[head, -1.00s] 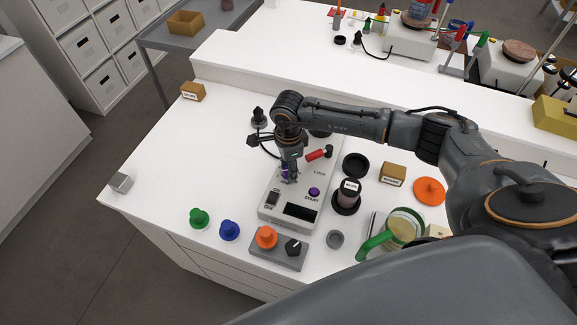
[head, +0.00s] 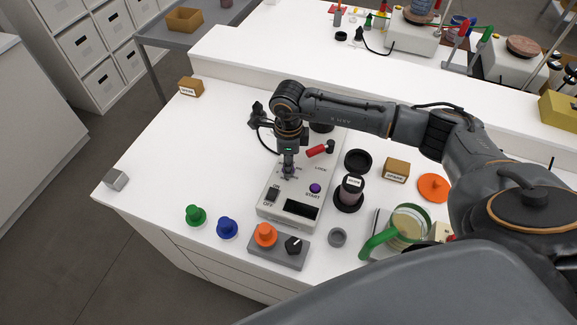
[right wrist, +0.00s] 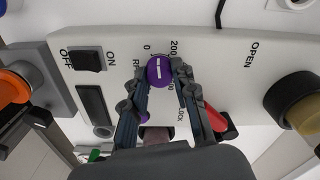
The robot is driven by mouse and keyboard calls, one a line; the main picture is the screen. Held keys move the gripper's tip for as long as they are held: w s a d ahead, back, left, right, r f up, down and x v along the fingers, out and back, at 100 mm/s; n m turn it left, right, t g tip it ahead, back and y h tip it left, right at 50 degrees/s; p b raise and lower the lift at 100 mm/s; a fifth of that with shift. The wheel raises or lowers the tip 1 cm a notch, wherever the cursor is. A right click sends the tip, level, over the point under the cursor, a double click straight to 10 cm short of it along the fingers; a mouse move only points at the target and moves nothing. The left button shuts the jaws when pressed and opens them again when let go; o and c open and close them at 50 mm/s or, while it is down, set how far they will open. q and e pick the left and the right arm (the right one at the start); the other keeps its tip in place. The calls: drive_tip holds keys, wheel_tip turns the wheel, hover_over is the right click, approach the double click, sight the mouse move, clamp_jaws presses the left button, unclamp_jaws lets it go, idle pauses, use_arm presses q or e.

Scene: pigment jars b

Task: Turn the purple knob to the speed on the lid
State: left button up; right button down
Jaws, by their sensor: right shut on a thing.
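The grey-white machine (head: 275,212) stands on the white table, with ON/OFF, START and LOCK labels. Its purple knob (right wrist: 154,76) shows in the right wrist view with a white line across its face. A printed scale surrounds it, with 0 and 200 readable and other numbers partly covered. My right gripper (right wrist: 160,72) is shut on the purple knob, one finger on each side. In the head view the right gripper (head: 288,174) hides the knob. A labelled jar (head: 350,188) stands right of the machine; its label is too small to read. My left gripper is not in view.
A red-handled lever (head: 317,151) is close beside the gripper. A grey box with an orange knob (head: 265,234) and a black dial (head: 293,245) sits in front. Green (head: 195,214) and blue (head: 227,228) knobs stand left. A green-handled beaker (head: 408,225) is right.

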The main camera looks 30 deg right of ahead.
drive_tip(key=m+b, duration=0.1)
drive_tip(key=m, duration=0.1)
drive_tip(key=m+b, duration=0.2)
drive_tip(key=shift+f+m, duration=0.2)
drive_tip(key=shift+m, duration=0.2)
drive_tip(key=m+b, duration=0.2)
drive_tip(key=m, duration=0.1)
drive_tip(key=shift+m, duration=0.3)
drive_tip(key=m+b, duration=0.1)
drive_tip(key=m, duration=0.2)
drive_tip(key=shift+r+m+b, duration=0.1)
drive_tip(key=shift+m+b, duration=0.2)
drive_tip(key=shift+b, duration=0.1)
drive_tip(key=m+b, duration=0.1)
drive_tip(key=m, duration=0.2)
drive_tip(key=shift+m, duration=0.3)
drive_tip(key=m+b, duration=0.1)
drive_tip(key=m, duration=0.2)
drive_tip(key=shift+m, duration=0.3)
drive_tip(key=m+b, duration=0.1)
drive_tip(key=m, duration=0.3)
drive_tip(key=shift+m, duration=0.3)
drive_tip(key=m, duration=0.3)
drive_tip(key=shift+r+m, duration=0.1)
drive_tip(key=shift+m, duration=2.1)
